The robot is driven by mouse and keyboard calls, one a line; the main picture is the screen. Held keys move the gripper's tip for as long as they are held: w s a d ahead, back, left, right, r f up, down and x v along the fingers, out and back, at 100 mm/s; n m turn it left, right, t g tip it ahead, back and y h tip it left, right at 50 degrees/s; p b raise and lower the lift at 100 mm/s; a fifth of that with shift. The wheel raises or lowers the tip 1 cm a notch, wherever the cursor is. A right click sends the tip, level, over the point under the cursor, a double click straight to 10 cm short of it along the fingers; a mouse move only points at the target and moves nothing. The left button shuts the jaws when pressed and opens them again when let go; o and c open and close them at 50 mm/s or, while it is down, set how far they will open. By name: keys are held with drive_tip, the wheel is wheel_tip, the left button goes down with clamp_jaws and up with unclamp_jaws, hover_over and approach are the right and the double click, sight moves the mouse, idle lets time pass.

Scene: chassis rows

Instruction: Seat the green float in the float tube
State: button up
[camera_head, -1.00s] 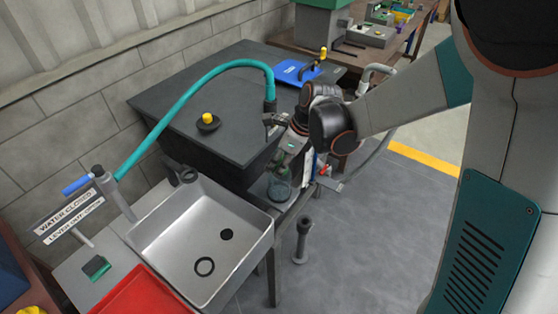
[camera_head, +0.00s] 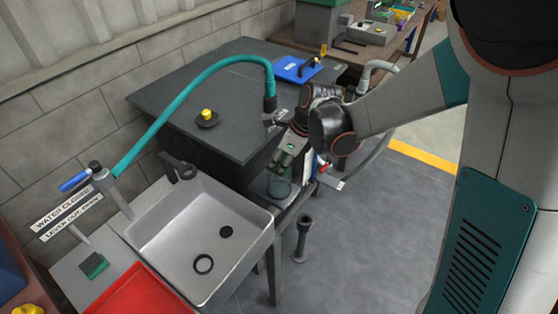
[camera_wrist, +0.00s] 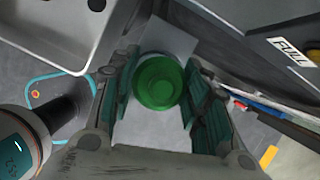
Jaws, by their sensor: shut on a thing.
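The green float (camera_wrist: 158,83) is a round green disc with a raised centre rim in the wrist view. My gripper (camera_wrist: 157,98) is shut on it, with a teal-padded finger on each side. In the head view my gripper (camera_head: 287,156) is past the sink's right side, beside the dark bench. In the wrist view the float and fingers cover what lies directly beneath, apart from a pale grey surface.
A metal sink (camera_head: 205,235) stands left of my gripper, with a red tray (camera_head: 140,292) in front. A "FULL" label (camera_wrist: 290,50) is at the right in the wrist view.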

drive_tip(key=shift+s+d+f, duration=0.1)
drive_tip(key=shift+s+f, duration=0.1)
drive_tip(key=shift+f, duration=0.1)
idle(0.4)
drive_tip(key=o, duration=1)
drive_tip(key=shift+o, duration=0.5)
drive_tip(key=shift+w+f, duration=0.1)
drive_tip(key=shift+r, duration=0.35)
drive_tip(key=v, duration=1.1)
drive_tip(key=shift+d, duration=0.2)
